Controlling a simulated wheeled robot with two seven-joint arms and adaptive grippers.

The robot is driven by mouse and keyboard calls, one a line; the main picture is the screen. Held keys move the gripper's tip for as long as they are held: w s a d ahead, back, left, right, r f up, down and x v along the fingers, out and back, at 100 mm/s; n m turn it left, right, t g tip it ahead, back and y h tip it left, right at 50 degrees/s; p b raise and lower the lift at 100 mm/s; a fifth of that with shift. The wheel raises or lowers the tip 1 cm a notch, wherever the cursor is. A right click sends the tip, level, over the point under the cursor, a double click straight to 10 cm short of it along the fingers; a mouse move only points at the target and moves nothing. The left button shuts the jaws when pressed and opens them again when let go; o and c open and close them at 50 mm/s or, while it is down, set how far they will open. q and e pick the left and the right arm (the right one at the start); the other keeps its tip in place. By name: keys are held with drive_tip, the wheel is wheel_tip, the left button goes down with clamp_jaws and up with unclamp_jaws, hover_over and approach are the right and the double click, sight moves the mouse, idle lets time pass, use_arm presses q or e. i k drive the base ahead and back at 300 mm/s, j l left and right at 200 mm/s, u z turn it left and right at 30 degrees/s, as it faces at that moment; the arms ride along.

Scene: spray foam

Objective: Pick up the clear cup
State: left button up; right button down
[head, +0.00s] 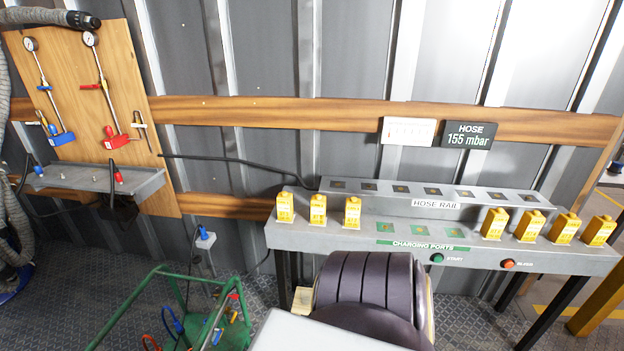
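I see no clear cup in the head view. Neither of my grippers shows in it. A grey metal bench (330,237) marked CHARGING PORTS stands against the wall, with a raised strip labelled HOSE RAIL (436,203) along its back. Three yellow blocks (318,209) stand upright on its left part and several more yellow blocks (530,226) stand on its right part. Green square ports lie bare between the two groups.
A green tube frame (172,284) with coloured clips stands on the floor at lower left. A grey shelf (95,178) sits under a wooden gauge board (66,85). A display (468,134) reads HOSE 155 mbar. A dark ribbed shape (365,283) hides part of the bench front.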

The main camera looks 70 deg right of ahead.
sight(306, 294)
drive_tip(key=z, duration=2.25)
